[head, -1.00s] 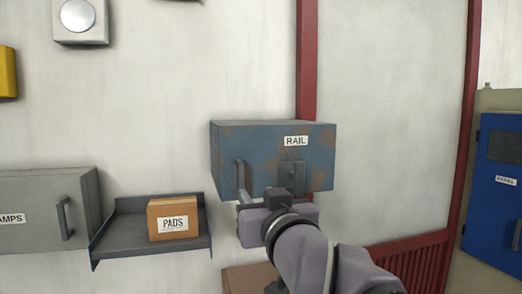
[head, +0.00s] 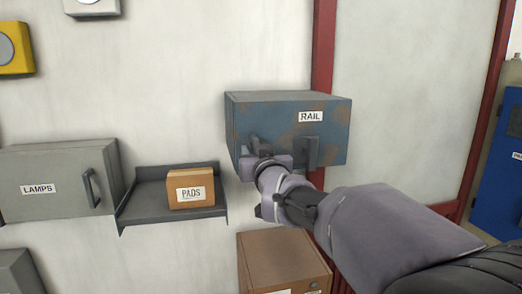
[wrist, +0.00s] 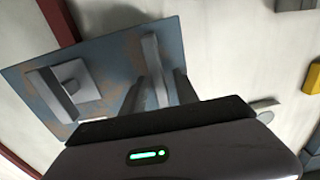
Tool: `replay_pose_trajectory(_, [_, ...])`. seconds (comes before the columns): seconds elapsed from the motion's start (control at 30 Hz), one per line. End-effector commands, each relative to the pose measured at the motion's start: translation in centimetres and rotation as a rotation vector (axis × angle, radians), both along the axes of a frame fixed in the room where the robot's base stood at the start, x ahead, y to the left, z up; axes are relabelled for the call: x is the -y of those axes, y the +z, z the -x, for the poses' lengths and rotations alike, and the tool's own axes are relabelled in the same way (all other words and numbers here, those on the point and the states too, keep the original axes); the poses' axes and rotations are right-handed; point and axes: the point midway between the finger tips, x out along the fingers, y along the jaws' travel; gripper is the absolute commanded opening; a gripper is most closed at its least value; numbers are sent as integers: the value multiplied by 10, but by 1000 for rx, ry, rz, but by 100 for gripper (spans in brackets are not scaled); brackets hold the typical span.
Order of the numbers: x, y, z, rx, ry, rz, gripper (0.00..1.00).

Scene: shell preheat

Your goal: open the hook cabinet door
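No cabinet in view carries a label reading hook. My gripper (head: 261,148) is at the front of a blue, rust-patched cabinet (head: 237,125) labelled RAIL, at its left side. In the wrist view, the cabinet's bar handle (wrist: 153,62) stands between my two fingers (wrist: 158,92). The fingers look apart, with the handle's lower end between them; whether either touches it is hard to tell. The cabinet door looks shut. A grey latch-like plate (head: 310,152) sits on the right of its front, and it also shows in the wrist view (wrist: 66,88).
A grey LAMPS cabinet (head: 60,160) with a handle hangs at the left. Beside it a dark shelf (head: 140,207) bears a PADS box (head: 188,177). A brown box (head: 283,262) is below the RAIL cabinet, its label cut off. A blue cabinet (head: 497,185) stands far right.

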Motion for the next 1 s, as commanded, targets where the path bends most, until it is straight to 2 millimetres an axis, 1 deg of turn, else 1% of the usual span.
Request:
replay_pose_trajectory(0.03, [0, 0, 0, 0, 0, 0, 36])
replay_pose_trajectory(0.07, [0, 0, 0, 0, 0, 0, 32])
replay_pose_trajectory(0.2, [0, 0, 0, 0, 0, 0, 5])
replay_pose_trajectory(0.23, [0, 0, 0, 0, 0, 0, 0])
replay_pose_trajectory(1.0, [0, 0, 0, 0, 0, 0, 0])
